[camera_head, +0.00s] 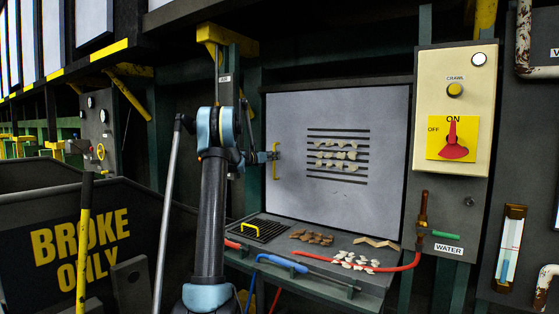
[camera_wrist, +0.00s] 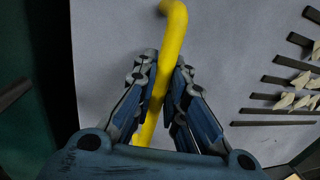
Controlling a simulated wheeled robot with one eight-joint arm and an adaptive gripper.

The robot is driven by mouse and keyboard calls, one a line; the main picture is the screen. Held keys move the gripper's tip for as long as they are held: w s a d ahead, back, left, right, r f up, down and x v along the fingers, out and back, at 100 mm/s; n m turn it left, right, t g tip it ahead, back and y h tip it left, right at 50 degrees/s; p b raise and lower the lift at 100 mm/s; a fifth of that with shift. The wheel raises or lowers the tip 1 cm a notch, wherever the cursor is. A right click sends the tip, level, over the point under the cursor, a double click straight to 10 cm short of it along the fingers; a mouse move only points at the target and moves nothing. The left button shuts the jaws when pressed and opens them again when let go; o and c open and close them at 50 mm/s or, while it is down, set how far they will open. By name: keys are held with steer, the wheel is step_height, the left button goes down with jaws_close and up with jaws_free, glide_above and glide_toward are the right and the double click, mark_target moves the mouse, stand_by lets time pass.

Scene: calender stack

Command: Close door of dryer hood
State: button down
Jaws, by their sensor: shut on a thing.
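The dryer hood door (camera_head: 345,115) is a flat pale grey panel with dark slots, standing upright above a ledge in the head view. It fills most of the wrist view (camera_wrist: 235,50). Whether it sits flush in its frame I cannot tell. Its yellow handle (camera_head: 275,160) is near the left edge. In the wrist view my gripper (camera_wrist: 160,85) has its fingers on both sides of the yellow handle (camera_wrist: 172,35), shut on it. In the head view my gripper (camera_head: 264,157) reaches the handle from the left.
A control box (camera_head: 465,80) with a red switch stands right of the door. A "BROKE ONLY" bin (camera_head: 85,245) is at lower left.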

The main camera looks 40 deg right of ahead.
steer(key=shift+w+a, duration=0.2)
steer(key=shift+w, duration=0.15)
steer(key=shift+w, duration=0.1)
steer(key=c, duration=1.6)
jaws_free()
steer(key=shift+w+a, duration=0.1)
steer(key=s+a, duration=0.2)
steer(key=a, duration=0.9)
steer(key=shift+s+a, duration=0.25)
steer(key=shift+a, duration=0.1)
steer(key=shift+f, duration=0.1)
